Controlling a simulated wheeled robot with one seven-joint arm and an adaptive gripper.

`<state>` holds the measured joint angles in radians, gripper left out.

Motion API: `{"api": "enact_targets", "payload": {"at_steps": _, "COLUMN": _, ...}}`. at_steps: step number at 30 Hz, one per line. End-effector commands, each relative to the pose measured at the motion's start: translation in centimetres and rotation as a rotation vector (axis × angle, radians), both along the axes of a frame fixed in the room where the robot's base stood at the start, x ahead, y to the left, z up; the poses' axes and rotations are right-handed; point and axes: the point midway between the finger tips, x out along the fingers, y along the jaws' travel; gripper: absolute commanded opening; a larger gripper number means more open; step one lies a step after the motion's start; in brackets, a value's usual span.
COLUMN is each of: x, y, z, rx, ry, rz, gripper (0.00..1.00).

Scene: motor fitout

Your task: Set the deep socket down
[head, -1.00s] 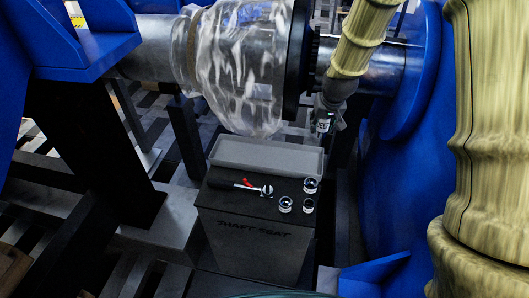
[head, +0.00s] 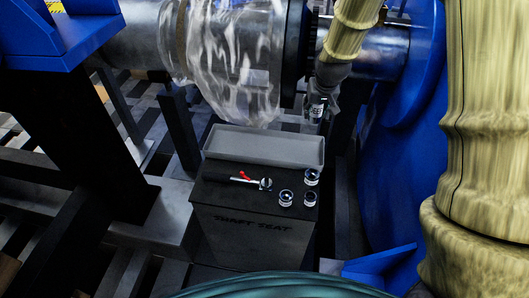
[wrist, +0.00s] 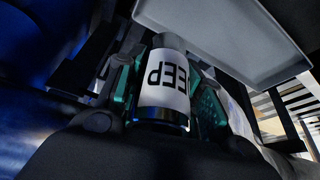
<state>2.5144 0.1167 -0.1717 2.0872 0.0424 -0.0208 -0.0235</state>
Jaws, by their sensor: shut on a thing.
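The deep socket (wrist: 165,85) is a dark metal cylinder with a white band; the black letters "EEP" show on it in the wrist view. My gripper (wrist: 165,100) is shut on it, with green-padded fingers on both sides. In the head view my gripper (head: 322,100) hangs in the air by the tray's back right corner, and the socket's white band (head: 317,111) shows small below it. The grey tray (head: 265,139) looks empty and lies at the back of the black-topped block marked "SHAFT SEAT" (head: 250,226). The tray (wrist: 232,42) also shows at upper right in the wrist view.
A ratchet with a red lever (head: 247,180) and three short chrome sockets (head: 285,198) lie on the block in front of the tray. A shaft in clear wrap (head: 235,65) runs above and behind. A large blue housing (head: 385,180) stands close on the right.

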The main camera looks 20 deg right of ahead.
Motion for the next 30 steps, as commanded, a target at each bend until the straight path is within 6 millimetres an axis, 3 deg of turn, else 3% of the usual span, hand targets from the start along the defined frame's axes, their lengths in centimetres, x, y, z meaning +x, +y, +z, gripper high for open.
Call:
{"api": "enact_targets", "payload": {"at_steps": 9, "x": 0.0, "y": 0.0, "z": -4.7, "rx": 0.000, "ry": -0.001, "rz": 0.000, "gripper": 0.04}}
{"api": "enact_targets", "payload": {"at_steps": 22, "x": 0.0, "y": 0.0, "z": -7.5, "rx": 0.000, "ry": 0.001, "rz": 0.000, "gripper": 0.04}}
{"api": "enact_targets", "payload": {"at_steps": 30, "x": 0.0, "y": 0.0, "z": -11.3, "rx": 0.000, "ry": 0.002, "rz": 0.000, "gripper": 0.04}}
